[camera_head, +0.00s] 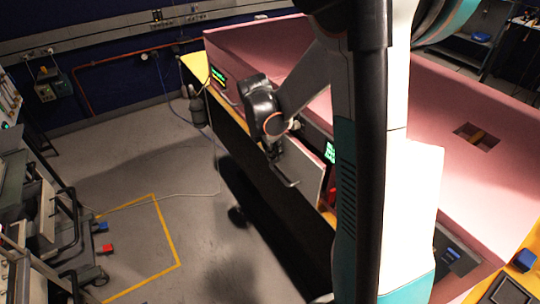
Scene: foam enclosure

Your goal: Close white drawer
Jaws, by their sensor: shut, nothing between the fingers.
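The white drawer (304,167) shows as a pale grey-white front panel on the near side of the pink foam enclosure. It appears to stand out from the unit, with a gap behind its right part where something red shows. A dark bar handle (288,182) is on its front. My gripper (273,155) is shut and empty, pointing down at the left end of the drawer front, close to the handle. I cannot tell whether it touches.
The pink enclosure (470,100) fills the right side, on a yellow-edged bench. Open grey floor (150,230) with a yellow marked outline lies to the left. A cart with metal racks (40,220) stands at the far left. A dark bottle-like object (197,108) is by the bench's left end.

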